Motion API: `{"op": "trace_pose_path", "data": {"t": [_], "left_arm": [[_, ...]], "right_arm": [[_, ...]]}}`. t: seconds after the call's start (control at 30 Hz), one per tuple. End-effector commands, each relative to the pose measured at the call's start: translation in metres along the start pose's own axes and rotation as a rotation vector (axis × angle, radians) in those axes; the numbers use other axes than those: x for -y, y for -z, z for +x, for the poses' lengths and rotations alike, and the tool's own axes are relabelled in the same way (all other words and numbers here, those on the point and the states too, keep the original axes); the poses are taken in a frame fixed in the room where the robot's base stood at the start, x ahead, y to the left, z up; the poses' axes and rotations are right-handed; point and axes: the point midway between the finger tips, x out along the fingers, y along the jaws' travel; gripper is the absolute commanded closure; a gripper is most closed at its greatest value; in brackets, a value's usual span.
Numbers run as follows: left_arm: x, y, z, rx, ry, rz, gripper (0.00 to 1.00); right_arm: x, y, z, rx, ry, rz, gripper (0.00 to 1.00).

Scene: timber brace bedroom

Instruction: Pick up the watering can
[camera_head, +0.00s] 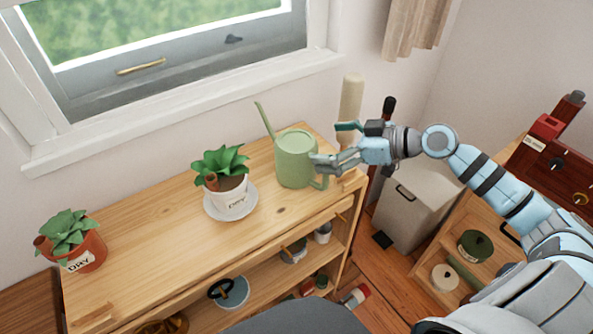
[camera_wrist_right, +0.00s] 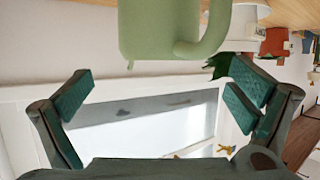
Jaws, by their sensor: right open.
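The green watering can (camera_head: 294,160) stands upright near the right end of the wooden shelf top, its spout pointing up to the back left and its handle on the right. My right gripper (camera_head: 334,144) is open beside the can's handle side, apparently with nothing between its fingers. In the right wrist view the can (camera_wrist_right: 158,25) shows upside down at the top, beyond the open fingers (camera_wrist_right: 155,105), with its handle curving at its right. Whether a finger touches the handle is hard to tell. My left gripper is not in view.
A white pot with a plant (camera_head: 230,203) on a saucer stands left of the can. A terracotta pot (camera_head: 84,252) is at the shelf's left end. A beige cylinder (camera_head: 350,98) stands behind my right gripper. A grey bin (camera_head: 411,207) is right of the shelf.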

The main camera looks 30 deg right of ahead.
Motion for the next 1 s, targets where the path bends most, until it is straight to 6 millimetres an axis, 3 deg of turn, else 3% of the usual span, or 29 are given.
{"op": "trace_pose_path", "data": {"t": [0.27, 0.5, 0.7, 1.0], "left_arm": [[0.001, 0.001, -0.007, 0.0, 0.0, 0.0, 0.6], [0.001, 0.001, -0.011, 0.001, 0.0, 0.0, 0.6], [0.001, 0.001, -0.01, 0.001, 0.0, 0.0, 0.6], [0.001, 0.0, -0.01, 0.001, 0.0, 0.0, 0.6]], "right_arm": [[0.0, 0.007, 0.027, -0.004, 0.001, 0.006, 0.0], [-0.001, 0.01, 0.067, 0.001, 0.001, 0.005, 0.0], [-0.001, 0.008, 0.068, 0.004, 0.0, 0.004, 0.0], [-0.001, 0.008, 0.068, 0.004, 0.0, 0.003, 0.46]]}}
